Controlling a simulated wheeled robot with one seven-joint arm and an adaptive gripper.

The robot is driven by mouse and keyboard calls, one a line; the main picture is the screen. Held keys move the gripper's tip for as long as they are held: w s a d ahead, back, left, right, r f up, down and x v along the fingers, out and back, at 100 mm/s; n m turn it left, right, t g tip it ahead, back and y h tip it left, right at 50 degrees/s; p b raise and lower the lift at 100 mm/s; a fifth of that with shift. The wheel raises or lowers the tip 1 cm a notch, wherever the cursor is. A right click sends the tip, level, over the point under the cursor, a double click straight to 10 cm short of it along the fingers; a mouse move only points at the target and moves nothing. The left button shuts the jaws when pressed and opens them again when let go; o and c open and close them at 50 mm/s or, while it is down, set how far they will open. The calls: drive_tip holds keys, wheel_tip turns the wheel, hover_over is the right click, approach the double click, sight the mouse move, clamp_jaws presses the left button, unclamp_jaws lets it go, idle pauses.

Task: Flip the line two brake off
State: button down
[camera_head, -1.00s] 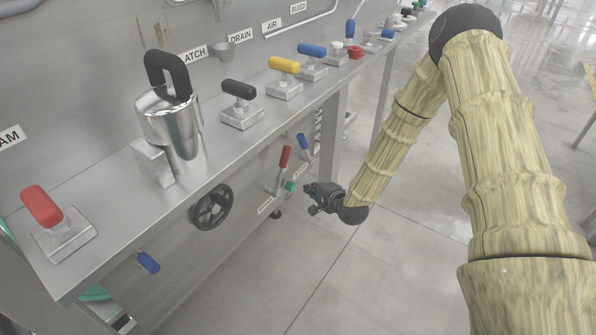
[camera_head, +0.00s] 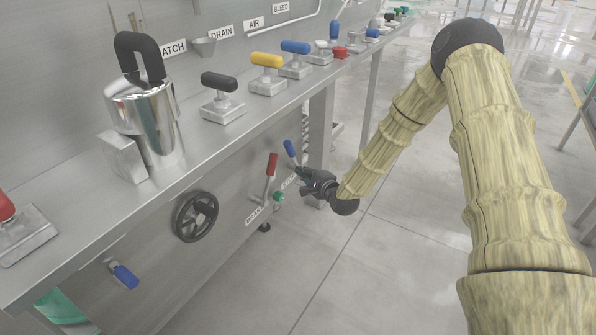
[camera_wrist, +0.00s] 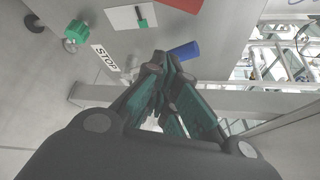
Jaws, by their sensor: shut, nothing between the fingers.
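A red-handled lever (camera_head: 271,165) stands upright on the bench's front panel above a small label (camera_head: 254,215) that seems to read BRAKE. A blue-handled lever (camera_head: 289,150) stands to its right, tilted left, by another label. In the wrist view a STOP label (camera_wrist: 104,57), the blue handle (camera_wrist: 184,51) and part of a red handle (camera_wrist: 182,4) show. No line number is legible. My gripper (camera_head: 301,174) is shut and empty, just below and right of the blue handle. In the wrist view its fingers (camera_wrist: 164,75) point toward the blue lever's base; contact cannot be told.
A green knob (camera_head: 278,196) sits below the levers and shows in the wrist view (camera_wrist: 76,32). A black handwheel (camera_head: 196,216) and a lower blue handle (camera_head: 125,276) are to the left. The bench top (camera_head: 75,215) overhangs the panel and carries several coloured handles. Floor (camera_head: 350,280) at right is clear.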

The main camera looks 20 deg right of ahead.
drive_tip(key=w+a+b, duration=0.4)
drive_tip(key=w+a, duration=0.1)
drive_tip(key=w, duration=0.1)
drive_tip(key=shift+w+f, duration=0.15)
drive_tip(key=shift+w, duration=0.25)
idle(0.3)
idle(0.4)
